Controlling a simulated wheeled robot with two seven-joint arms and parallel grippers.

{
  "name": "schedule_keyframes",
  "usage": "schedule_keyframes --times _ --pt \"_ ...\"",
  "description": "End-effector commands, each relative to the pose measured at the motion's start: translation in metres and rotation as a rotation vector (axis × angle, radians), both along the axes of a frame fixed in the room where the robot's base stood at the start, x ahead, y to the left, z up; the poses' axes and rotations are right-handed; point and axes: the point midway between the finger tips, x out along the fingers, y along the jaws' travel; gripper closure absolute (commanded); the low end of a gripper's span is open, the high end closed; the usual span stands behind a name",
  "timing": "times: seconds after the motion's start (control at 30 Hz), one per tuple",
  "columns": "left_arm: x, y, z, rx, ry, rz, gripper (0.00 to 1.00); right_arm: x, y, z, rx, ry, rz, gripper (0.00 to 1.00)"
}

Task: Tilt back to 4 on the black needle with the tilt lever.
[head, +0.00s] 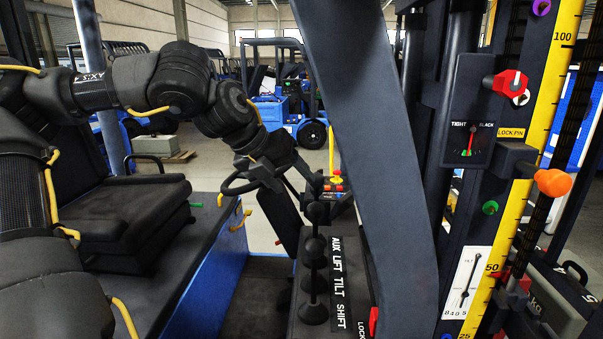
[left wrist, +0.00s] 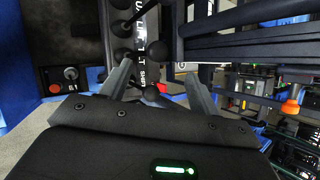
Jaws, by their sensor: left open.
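A row of black-knobbed levers stands on a console; the tilt lever (head: 311,280) is beside the TILT label (head: 338,287). The white tilt gauge (head: 465,282) sits low on the mast, with a slanted black needle; its exact reading is too small to tell. My left gripper (head: 314,186) is over the far end of the lever row in the head view. In the left wrist view the gripper (left wrist: 160,88) is open, with a dark knob (left wrist: 151,94) showing between its fingers, apparently apart from them. Which lever that is, I cannot tell. My right gripper is not in view.
A thick dark post (head: 375,150) rises just right of the levers. A red LOCK handle (head: 374,320) is beside the console. A tight/slack gauge (head: 468,143) and orange lock-pin knob (head: 554,182) are on the mast. A black seat (head: 120,215) stands at left.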

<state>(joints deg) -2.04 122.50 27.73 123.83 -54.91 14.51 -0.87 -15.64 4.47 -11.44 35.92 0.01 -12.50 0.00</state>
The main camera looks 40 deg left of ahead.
Motion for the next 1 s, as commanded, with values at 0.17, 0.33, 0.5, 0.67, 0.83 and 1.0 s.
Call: schedule_keyframes --times 0.17,0.33,0.5,0.67,0.83,1.0 --pt "0.007 0.0 -0.008 -0.001 0.003 0.002 0.38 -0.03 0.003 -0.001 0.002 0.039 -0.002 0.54" --pt "0.024 -0.004 -0.029 -0.002 0.006 0.002 0.38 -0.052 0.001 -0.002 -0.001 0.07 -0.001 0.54" --pt "0.045 -0.009 -0.057 -0.003 0.006 0.001 0.38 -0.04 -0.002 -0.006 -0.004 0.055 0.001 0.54" --pt "0.061 -0.013 -0.081 -0.001 0.002 0.002 0.38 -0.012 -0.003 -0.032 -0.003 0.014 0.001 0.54" --pt "0.072 -0.016 -0.091 -0.001 0.0 0.002 0.38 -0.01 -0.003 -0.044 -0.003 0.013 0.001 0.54" --pt "0.076 -0.016 -0.093 -0.002 0.001 0.001 0.38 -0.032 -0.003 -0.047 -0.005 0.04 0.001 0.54"
